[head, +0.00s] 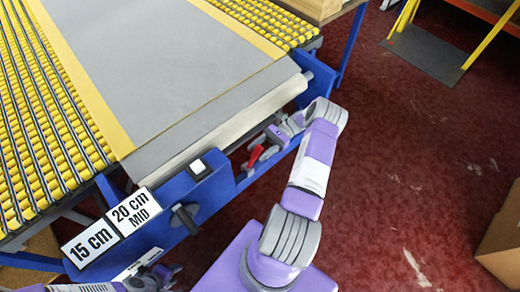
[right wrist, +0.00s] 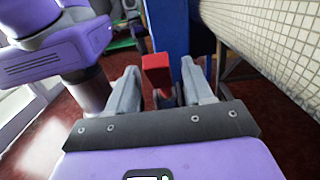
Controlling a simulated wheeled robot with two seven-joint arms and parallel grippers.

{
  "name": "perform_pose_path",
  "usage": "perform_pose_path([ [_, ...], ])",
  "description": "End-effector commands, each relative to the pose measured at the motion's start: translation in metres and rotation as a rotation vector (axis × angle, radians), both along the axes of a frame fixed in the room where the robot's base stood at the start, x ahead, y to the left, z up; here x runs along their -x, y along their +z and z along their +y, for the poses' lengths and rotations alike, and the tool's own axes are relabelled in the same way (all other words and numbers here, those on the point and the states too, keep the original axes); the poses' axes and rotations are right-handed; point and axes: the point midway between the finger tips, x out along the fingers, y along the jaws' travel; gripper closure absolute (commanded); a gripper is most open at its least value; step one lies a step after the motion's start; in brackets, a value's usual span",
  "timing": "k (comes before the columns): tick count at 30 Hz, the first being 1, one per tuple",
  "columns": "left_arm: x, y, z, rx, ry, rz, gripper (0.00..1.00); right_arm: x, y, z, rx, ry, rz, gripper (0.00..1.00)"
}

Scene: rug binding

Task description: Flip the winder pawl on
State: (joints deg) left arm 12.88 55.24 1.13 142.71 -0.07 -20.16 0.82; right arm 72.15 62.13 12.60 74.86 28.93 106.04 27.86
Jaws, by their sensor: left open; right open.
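The winder pawl appears to be the red lever (head: 254,157) on the blue frame, below the front edge of the grey rug. In the right wrist view the red block-shaped end of the lever (right wrist: 157,72) stands between the two fingers of my right gripper (right wrist: 158,80). A gap shows on each side, so the fingers are apart from it. My right gripper also shows in the head view (head: 268,143), open beside the lever. My left gripper (head: 152,275) is low at the bottom left, near the blue housing, partly cut off by the frame edge.
A grey rug (head: 175,65) with yellow borders lies over yellow rollers (head: 30,120). The blue housing carries a black handle (head: 185,218), a white switch (head: 198,167) and signs reading 15 cm and 20 cm MID (head: 133,212).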

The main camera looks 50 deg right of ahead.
Motion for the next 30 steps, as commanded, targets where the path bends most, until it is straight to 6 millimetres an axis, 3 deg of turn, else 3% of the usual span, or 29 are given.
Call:
perform_pose_path([
  [5, 0.000, 0.006, 0.000, 0.000, 0.000, 0.000, 0.57, 0.000, 0.013, 0.000, 0.001, 0.001, -0.001, 0.49],
  [12, 0.000, 0.026, 0.000, 0.000, 0.000, 0.000, 0.57, 0.000, 0.061, 0.000, 0.002, 0.002, -0.001, 0.49],
  [18, 0.000, 0.037, 0.000, 0.000, 0.000, 0.000, 0.57, 0.000, 0.091, 0.000, 0.002, 0.000, 0.000, 0.49],
  [30, 0.000, 0.039, 0.000, 0.000, 0.000, 0.000, 0.57, 0.000, 0.100, 0.000, 0.000, 0.000, 0.000, 0.49],
])
